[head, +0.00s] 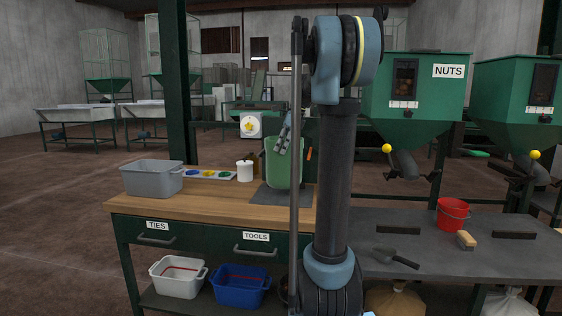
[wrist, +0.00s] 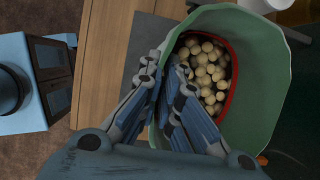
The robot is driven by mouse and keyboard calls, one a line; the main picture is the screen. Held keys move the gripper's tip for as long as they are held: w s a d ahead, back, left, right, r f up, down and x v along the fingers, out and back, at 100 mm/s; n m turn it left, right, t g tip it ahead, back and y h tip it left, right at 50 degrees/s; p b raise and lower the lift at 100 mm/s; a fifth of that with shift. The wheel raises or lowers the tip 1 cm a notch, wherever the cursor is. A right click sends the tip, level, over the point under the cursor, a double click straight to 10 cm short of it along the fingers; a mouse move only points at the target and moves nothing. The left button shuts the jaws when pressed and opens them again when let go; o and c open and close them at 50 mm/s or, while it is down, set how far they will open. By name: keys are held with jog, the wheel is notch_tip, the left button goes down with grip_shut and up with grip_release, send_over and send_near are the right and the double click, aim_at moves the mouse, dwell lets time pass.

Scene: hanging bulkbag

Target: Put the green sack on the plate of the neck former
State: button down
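The green sack (head: 284,165) is upright and open-topped at the right end of the wooden bench. In the wrist view the green sack (wrist: 262,85) holds many pale round nuts (wrist: 205,68), with a red line around its inside. My gripper (head: 284,138) is at its left rim. In the wrist view my gripper (wrist: 165,80) has one finger set outside the wall and one inside, closed on the rim. A flat dark grey plate (head: 268,198) lies below the sack; I cannot tell whether they touch. I cannot make out any other neck former part.
A grey bin (head: 152,178), a tray with coloured pieces (head: 209,175) and a white cup (head: 244,171) stand on the wooden bench (head: 200,203). A red bucket (head: 452,214), a brush (head: 465,240) and a scoop (head: 390,257) are on the grey table at right. My arm blocks the middle.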

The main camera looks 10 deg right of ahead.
aim_at(279, 161)
jog(key=shift+f, duration=2.05)
jog(key=c, duration=1.8)
grip_release()
jog(key=shift+r, duration=0.1)
jog(key=v, duration=1.2)
